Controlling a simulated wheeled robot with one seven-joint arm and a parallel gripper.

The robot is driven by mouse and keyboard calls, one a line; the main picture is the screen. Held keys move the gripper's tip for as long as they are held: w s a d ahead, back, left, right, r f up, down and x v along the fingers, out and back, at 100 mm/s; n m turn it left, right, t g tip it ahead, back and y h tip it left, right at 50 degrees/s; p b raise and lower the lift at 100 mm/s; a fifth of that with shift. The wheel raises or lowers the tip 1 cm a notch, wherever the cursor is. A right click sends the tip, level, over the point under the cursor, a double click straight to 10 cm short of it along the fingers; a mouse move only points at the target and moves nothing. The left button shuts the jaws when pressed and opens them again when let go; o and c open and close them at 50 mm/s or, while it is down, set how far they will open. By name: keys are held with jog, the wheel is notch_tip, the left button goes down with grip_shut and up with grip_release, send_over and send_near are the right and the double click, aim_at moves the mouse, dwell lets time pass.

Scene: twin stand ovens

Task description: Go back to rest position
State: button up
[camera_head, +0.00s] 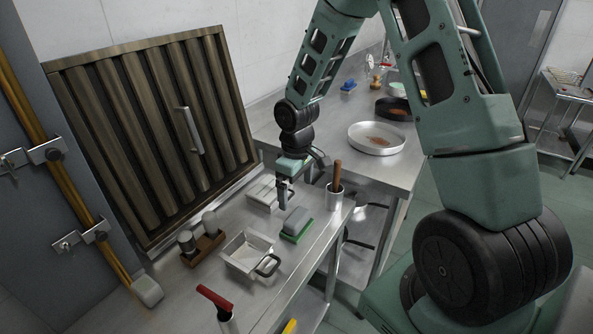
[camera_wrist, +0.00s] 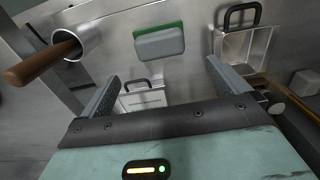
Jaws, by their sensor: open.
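My gripper (camera_head: 285,194) is open and empty above the steel bench in the head view, just left of a grey block on a green base (camera_head: 296,224). In the wrist view my gripper's two fingers (camera_wrist: 162,85) stand wide apart with nothing between them. The green-based block (camera_wrist: 159,41) lies beyond the fingertips there. That pan (camera_head: 262,191) sits partly behind my gripper in the head view. Whether the fingers touch anything below cannot be told.
A second square pan (camera_head: 247,252) is on the bench near a wooden rack of shakers (camera_head: 203,243). A metal cup with a wooden handle (camera_head: 334,196) stands at the bench's right edge. A ribbed panel with a handle (camera_head: 160,130) leans behind. A round pan (camera_head: 376,138) is on the far table.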

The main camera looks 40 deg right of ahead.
notch_tip(320, 180, up, 6)
jog(key=shift+f, duration=0.15)
jog(key=shift+s+a, duration=0.1)
jog(key=s+a+r+n, duration=0.1)
jog(key=s+a+r, duration=0.1)
jog(key=a, duration=0.3)
jog(key=s+a+r, duration=0.2)
jog(key=a, duration=0.3)
jog(key=s+a+r+n, duration=0.1)
jog(key=s+a+r, duration=0.1)
jog(key=s+a, duration=0.5)
jog(key=s+a+r+n, duration=0.1)
jog(key=s+a+r, duration=0.1)
jog(key=s+a, duration=0.5)
jog(key=s, duration=0.6)
jog(key=shift+s+n+y, duration=0.15)
jog(key=shift+n+y, duration=0.15)
jog(key=shift+n, duration=0.1)
